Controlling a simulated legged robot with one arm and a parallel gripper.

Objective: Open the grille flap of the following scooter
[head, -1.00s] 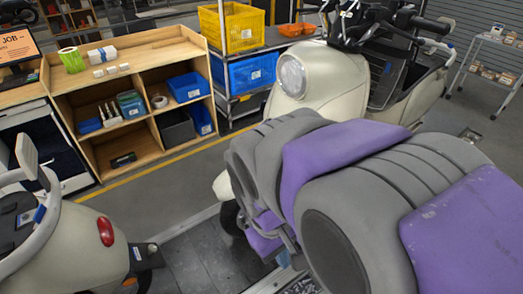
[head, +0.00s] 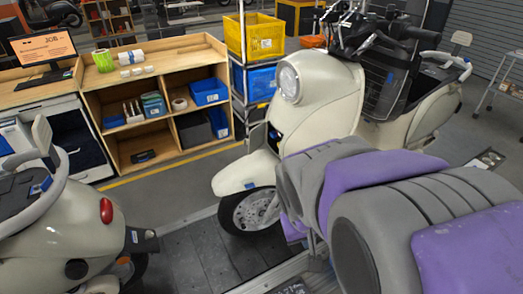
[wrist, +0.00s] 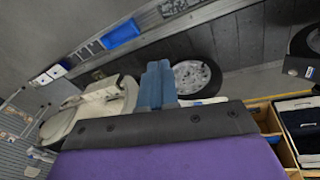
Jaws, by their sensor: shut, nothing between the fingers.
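The cream scooter (head: 322,110) stands on the conveyor at the centre of the head view, with a round headlight and its front wheel (head: 252,211) showing. A dark panel with a grille-like look (head: 383,92) sits behind its front shield, under the handlebars; I cannot tell whether it is the flap or how far open it is. In the wrist view the blue fingers of my gripper (wrist: 157,84) are closed together and empty. The cream scooter body (wrist: 90,108) and a wheel (wrist: 194,76) lie beyond them, apart. My gripper is hidden in the head view behind my arm.
Another cream scooter (head: 62,235) with a red tail light stands at the left. A wooden shelf (head: 155,70) with blue bins and a wire rack with a yellow crate (head: 255,37) stand behind. The dark slats (head: 190,255) between the scooters are clear.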

